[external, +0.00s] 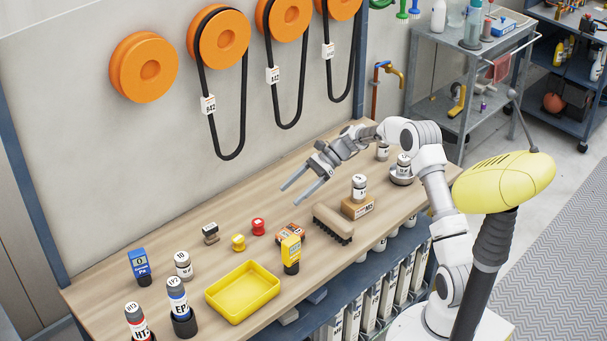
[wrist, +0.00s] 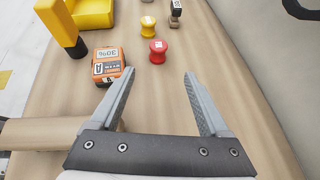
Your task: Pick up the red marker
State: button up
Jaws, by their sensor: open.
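The red marker (external: 258,227) is a small red spool-shaped piece with a pale label on top, standing upright on the wooden workbench. It also shows in the wrist view (wrist: 158,51), beyond the fingertips and roughly centred between them. My gripper (external: 290,194) is open and empty, held above the bench to the right of the red marker in the external view. In the wrist view its two fingers (wrist: 158,74) are spread wide, with only bare wood between them.
A yellow spool (external: 238,242) stands close beside the red marker, with a dark-topped stamp (external: 210,233) beyond. An orange box (wrist: 107,66) and a yellow device (external: 291,249) are nearby. A yellow tray (external: 211,297) is at the front. A brush (external: 333,225) lies to the right.

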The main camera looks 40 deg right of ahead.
send_near(258, 222)
jog(key=a+f, duration=0.1)
jog(key=w+a+f, duration=0.1)
jog(key=a+f, duration=0.1)
jog(key=shift+a+f+b, duration=0.1)
jog(key=shift+a+b, duration=0.05)
jog(key=shift+b, duration=0.25)
jog(key=shift+b+x, duration=0.45)
jog(key=shift+x, duration=2.6)
jog(key=shift+s, duration=0.15)
grip_shut()
jog(key=shift+r, duration=0.25)
